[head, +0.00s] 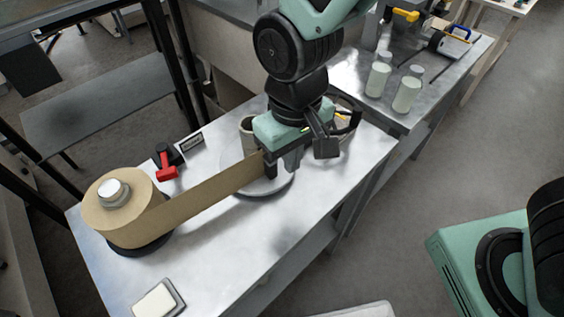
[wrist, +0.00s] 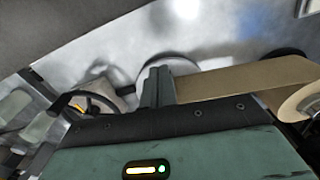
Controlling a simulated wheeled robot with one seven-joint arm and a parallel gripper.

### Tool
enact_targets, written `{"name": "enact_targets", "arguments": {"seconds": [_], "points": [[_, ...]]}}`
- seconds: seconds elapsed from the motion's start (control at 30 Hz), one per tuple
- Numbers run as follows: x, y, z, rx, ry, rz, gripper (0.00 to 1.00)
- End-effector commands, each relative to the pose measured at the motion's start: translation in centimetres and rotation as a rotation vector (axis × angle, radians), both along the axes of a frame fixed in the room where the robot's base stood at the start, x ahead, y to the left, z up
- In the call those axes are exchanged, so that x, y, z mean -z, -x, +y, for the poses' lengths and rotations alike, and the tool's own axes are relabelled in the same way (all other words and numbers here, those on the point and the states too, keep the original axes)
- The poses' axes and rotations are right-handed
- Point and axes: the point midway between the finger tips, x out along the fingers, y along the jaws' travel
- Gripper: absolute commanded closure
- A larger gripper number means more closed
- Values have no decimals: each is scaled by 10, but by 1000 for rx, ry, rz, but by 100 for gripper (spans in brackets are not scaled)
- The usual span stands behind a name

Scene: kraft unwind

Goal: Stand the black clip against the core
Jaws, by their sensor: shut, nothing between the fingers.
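My gripper (head: 291,164) is over the round grey plate (head: 237,187) on the bench. In the wrist view its fingers (wrist: 158,86) are together with nothing between them. A pale upright cylinder, which looks like the core (head: 247,130), stands behind my gripper, partly hidden. A brown paper strip (head: 212,193) runs from the large roll (head: 118,217) to beside my gripper; it also shows in the wrist view (wrist: 245,78).
A white block in a tray (head: 157,300) is at the front. Two pale bottles (head: 378,78) (head: 407,92) stand on the right bench. The front bench top is mostly clear.

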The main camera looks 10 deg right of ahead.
Motion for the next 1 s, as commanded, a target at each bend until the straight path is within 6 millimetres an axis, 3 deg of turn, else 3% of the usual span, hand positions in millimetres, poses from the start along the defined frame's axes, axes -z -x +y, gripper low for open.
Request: {"name": "enact_targets", "arguments": {"seconds": [0.47, 0.7, 1.0], "points": [[93, 0, -2, 2, 6, 4, 100], [90, -28, 14, 1, 1, -2, 100], [92, -37, 18, 0, 1, -3, 100]]}}
